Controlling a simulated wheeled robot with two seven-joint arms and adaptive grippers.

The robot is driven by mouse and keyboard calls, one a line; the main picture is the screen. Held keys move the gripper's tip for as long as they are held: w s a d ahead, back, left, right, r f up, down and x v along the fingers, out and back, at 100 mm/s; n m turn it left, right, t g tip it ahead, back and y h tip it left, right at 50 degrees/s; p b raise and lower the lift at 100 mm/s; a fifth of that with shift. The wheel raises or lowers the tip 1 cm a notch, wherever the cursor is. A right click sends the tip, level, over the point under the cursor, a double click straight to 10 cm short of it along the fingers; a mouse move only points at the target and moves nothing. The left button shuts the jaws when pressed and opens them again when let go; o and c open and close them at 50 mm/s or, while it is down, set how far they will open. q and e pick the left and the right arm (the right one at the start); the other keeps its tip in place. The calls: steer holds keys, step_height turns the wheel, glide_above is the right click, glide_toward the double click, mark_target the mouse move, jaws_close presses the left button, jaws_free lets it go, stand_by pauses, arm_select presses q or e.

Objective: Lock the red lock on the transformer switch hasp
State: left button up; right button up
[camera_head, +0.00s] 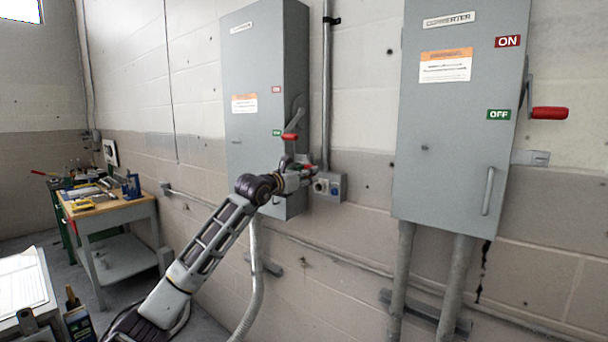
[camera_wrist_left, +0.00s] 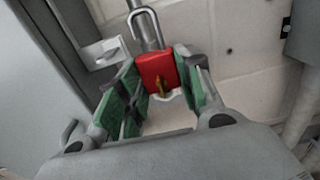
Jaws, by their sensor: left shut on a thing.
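My left gripper (camera_head: 306,176) is beside the lower right edge of the left grey switch box (camera_head: 262,60) in the head view. In the left wrist view its green-padded fingers (camera_wrist_left: 160,80) are shut on the red lock (camera_wrist_left: 154,66). A brass key (camera_wrist_left: 161,88) shows at the lock's near end. The lock's silver shackle (camera_wrist_left: 146,22) points away from the gripper and looks like an open hook. A grey metal tab with a hole, likely the hasp (camera_wrist_left: 102,52), is left of the shackle and apart from it. My right gripper is out of view.
The left box's red-handled lever (camera_head: 290,136) is just above my gripper. A small button box (camera_head: 329,187) and a conduit (camera_head: 326,90) are close on the right. A second switch box (camera_head: 460,130) stands further right. A workbench (camera_head: 110,213) is at the left.

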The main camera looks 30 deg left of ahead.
arm_select(q)
steer(key=shift+w+r+p, duration=0.1)
steer(key=shift+w+p, duration=0.2)
steer(key=shift+w, duration=0.2)
steer(key=a, duration=0.3)
steer(key=shift+w, duration=0.15)
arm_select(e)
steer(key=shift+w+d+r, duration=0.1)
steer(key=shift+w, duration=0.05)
arm_select(q)
steer(key=shift+a, duration=0.1)
steer(key=shift+b, duration=0.4)
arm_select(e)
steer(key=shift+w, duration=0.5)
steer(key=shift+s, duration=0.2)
arm_select(q)
steer(key=shift+a, duration=0.15)
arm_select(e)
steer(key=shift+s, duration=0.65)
